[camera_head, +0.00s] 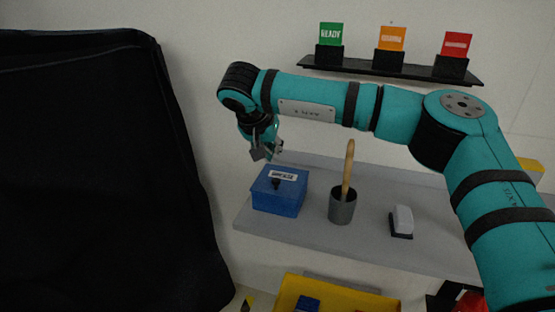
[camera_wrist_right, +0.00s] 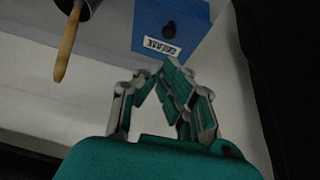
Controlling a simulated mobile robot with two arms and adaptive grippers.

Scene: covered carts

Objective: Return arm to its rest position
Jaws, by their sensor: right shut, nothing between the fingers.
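My right arm, teal with black bands, comes in from the right in the head view and reaches across above the grey shelf. My right gripper (camera_head: 266,150) hangs at the arm's left end, just above and behind the blue box. It also shows in the right wrist view (camera_wrist_right: 165,68), with its fingertips together and nothing between them. The blue box (camera_head: 279,192) has a dark knob and a white label on its lid; the right wrist view shows it past the fingertips (camera_wrist_right: 150,28). The gripper appears apart from the box. My left gripper is not in view.
A grey cup (camera_head: 342,207) with a wooden-handled tool (camera_head: 348,165) and a black-and-white brush (camera_head: 401,222) stand on the grey shelf (camera_head: 300,230). A black covered cart (camera_head: 90,170) fills the left. A card ledge (camera_head: 400,69) hangs behind the arm. A yellow tray (camera_head: 340,292) is below.

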